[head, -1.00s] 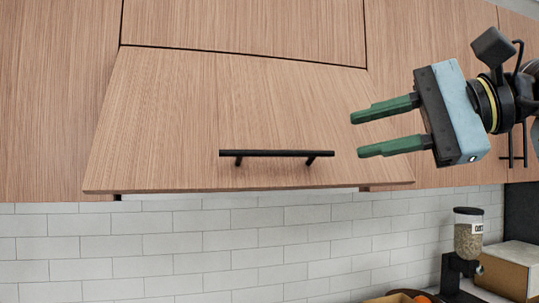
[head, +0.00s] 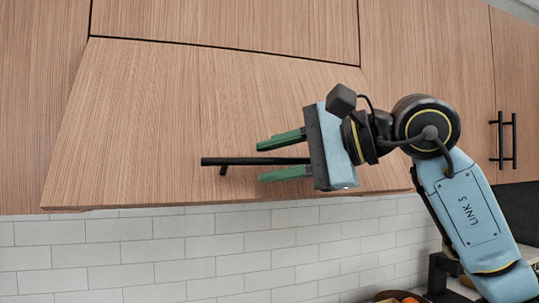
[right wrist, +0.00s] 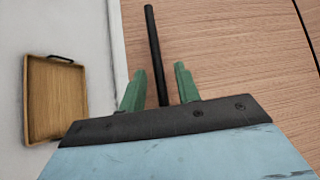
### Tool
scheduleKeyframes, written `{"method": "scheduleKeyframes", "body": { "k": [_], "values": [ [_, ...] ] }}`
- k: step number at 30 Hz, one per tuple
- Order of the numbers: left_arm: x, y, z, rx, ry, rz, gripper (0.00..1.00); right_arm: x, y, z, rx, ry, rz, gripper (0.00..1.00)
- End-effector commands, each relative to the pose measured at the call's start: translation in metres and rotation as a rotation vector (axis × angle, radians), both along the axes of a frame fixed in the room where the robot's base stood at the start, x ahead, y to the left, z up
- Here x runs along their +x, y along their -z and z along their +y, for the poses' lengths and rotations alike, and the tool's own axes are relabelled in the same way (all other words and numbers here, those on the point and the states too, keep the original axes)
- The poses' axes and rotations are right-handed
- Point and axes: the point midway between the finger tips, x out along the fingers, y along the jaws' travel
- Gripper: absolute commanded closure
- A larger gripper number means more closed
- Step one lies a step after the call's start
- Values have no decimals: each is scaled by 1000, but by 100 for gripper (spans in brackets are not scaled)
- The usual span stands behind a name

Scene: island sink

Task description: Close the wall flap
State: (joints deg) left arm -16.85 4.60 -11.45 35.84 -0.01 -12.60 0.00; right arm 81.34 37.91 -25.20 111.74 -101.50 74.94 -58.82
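The wall flap (head: 150,100) is a wide light-wood panel in the head view, hinged along its top edge. Its lower edge stands out from the wall, so it is partly open. A black bar handle (head: 235,161) runs across its lower part. My right gripper (head: 282,157) is open, one green finger above the bar and one below, in front of the handle's right part. In the right wrist view the handle (right wrist: 153,50) extends between the two spread fingers (right wrist: 158,85), with gaps on both sides. The handle's right end is hidden by the gripper. My left gripper is not in view.
Closed wood cabinets (head: 440,60) flank the flap, one with black vertical handles (head: 502,140). White wall tiles (head: 150,255) lie below. A wooden tray (right wrist: 55,100) shows in the right wrist view. Items at the lower right are partly hidden by my arm.

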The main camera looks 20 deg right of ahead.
Motion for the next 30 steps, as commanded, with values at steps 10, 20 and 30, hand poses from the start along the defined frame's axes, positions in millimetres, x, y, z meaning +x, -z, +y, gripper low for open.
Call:
{"method": "scheduleKeyframes", "body": {
  "k": [10,20,30],
  "values": [
    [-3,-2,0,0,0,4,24,8,3,9,-1,0,1,67],
    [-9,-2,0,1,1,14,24,7,3,9,-1,0,1,98],
    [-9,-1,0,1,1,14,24,8,4,8,-1,1,-1,100]
  ]
}}
